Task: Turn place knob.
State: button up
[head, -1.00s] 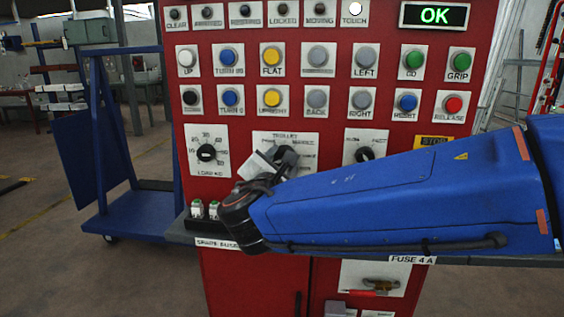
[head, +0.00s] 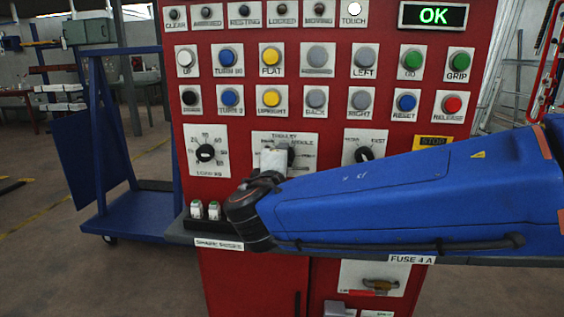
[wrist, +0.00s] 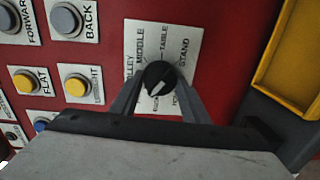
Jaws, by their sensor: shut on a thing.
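The place knob (wrist: 158,74) is a round black dial with a white pointer mark on a white plate (wrist: 190,35). The plate's labels include MIDDLE, TABLE and STAND, with TROLLEY partly hidden at the left. In the wrist view the pointer mark slants to the lower left. My gripper (wrist: 160,80) has its two grey fingers on either side of the knob, shut on it. In the head view my gripper (head: 273,160) covers part of the knob and its plate (head: 304,141) on the red panel.
Rows of push buttons sit above the knob, including a yellow FLAT button (head: 270,56). A load knob (head: 205,153) is at the left and a water knob (head: 364,154) at the right. A green OK display (head: 434,15) is lit. A shelf edge lies below.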

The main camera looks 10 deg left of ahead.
jog(key=shift+m, duration=0.8)
jog(key=o, duration=1.1)
jog(key=shift+f, duration=0.1)
jog(key=shift+c, duration=0.2)
jog(key=s+r, duration=0.1)
jog(key=s, duration=1.6)
jog(key=shift+s+d, duration=0.15)
jog(key=shift+d, duration=0.15)
